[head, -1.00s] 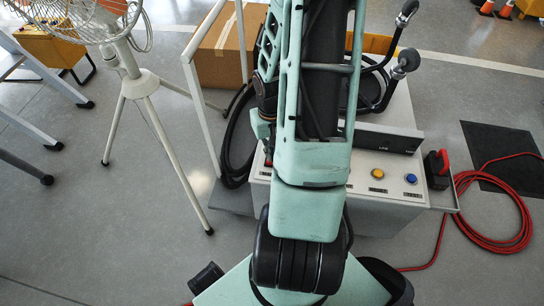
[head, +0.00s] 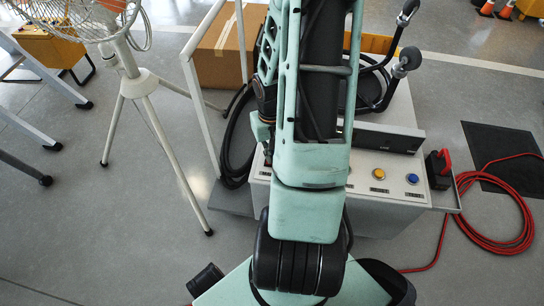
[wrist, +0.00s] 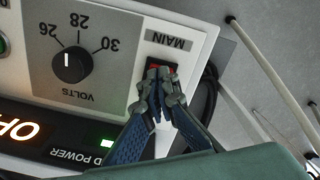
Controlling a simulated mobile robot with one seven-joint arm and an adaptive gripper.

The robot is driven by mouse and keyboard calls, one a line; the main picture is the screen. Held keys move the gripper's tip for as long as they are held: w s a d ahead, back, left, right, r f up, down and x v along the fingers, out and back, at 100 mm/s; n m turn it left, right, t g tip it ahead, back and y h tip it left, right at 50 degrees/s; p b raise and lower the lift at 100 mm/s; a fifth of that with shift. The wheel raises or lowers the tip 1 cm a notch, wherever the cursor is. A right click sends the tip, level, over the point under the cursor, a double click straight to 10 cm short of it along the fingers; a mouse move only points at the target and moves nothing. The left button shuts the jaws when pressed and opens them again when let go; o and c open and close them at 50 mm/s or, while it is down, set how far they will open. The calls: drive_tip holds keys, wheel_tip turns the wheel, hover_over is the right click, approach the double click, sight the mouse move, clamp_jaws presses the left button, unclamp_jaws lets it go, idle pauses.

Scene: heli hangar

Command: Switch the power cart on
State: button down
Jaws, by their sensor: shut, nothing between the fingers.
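The power cart (head: 400,105) is a pale box with a sloped control panel, partly hidden behind my arm in the head view. In the wrist view its panel (wrist: 115,45) appears upside down, with a VOLTS knob (wrist: 72,63) and a MAIN label (wrist: 168,41). Beside that label is a red switch in a dark frame (wrist: 146,90). My gripper (wrist: 160,88) is shut and empty, its fingertips over the switch and covering most of it. I cannot tell whether they touch it. An orange display (wrist: 20,130) shows letters starting "OF", cut off by the picture edge. The gripper is hidden in the head view.
A green light (wrist: 107,143) glows by the POWER label. Yellow (head: 378,174) and blue (head: 412,179) buttons sit on the cart's front. A red cable (head: 510,240) coils on the floor at right. A fan on a tripod (head: 140,85) and a cardboard box (head: 222,52) stand at left.

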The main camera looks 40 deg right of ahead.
drive_tip(key=shift+f, duration=0.2)
drive_tip(key=shift+r, duration=0.15)
wheel_tip(320, 180, up, 7)
drive_tip(key=p, duration=0.6)
idle(0.6)
